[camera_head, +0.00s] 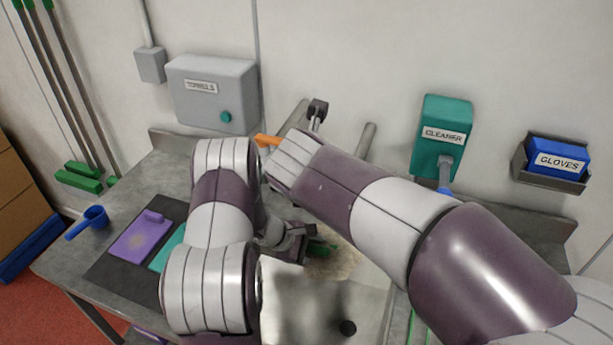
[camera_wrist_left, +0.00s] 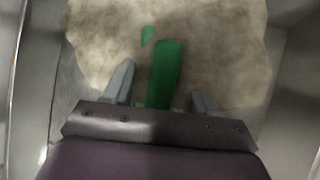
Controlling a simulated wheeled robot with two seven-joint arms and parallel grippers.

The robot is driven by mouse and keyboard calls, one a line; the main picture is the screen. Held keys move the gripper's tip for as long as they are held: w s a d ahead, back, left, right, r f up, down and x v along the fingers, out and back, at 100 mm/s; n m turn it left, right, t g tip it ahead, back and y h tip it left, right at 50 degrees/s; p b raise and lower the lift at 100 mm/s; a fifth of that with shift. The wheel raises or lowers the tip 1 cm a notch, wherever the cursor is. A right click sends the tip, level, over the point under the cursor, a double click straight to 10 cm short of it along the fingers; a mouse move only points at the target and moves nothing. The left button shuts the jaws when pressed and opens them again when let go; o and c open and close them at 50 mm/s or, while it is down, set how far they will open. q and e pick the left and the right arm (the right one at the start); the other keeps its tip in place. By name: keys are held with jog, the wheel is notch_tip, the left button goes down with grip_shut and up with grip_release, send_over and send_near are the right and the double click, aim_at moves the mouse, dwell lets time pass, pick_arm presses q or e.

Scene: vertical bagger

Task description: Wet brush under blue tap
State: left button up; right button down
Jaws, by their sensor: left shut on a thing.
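A green brush (camera_wrist_left: 165,72) lies between the fingers of my left gripper (camera_wrist_left: 162,92) in the left wrist view. The left gripper is shut on it, over the cloudy, foamy sink. In the head view the left gripper (camera_head: 300,243) and a bit of the green brush (camera_head: 320,247) show low in the sink basin (camera_head: 375,310). An orange part (camera_head: 268,140) sits near the wall. My right gripper is hidden.
A grey towels box (camera_head: 212,95), a green cleaner dispenser (camera_head: 440,135) and a gloves box (camera_head: 556,160) hang on the wall. A purple board (camera_head: 142,238) and a blue scoop (camera_head: 90,221) lie on the left counter. My right arm crosses over the sink.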

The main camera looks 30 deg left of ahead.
pick_arm(q)
jog(key=s, duration=0.2)
jog(key=s+a, duration=0.1)
jog(key=s, duration=0.2)
jog(key=shift+s+a, duration=0.1)
jog(key=shift+s, duration=0.25)
dwell(1.0)
jog(key=s+r+p, duration=0.2)
jog(key=s+r, duration=0.2)
jog(key=s, duration=0.1)
jog(key=shift+a, duration=0.45)
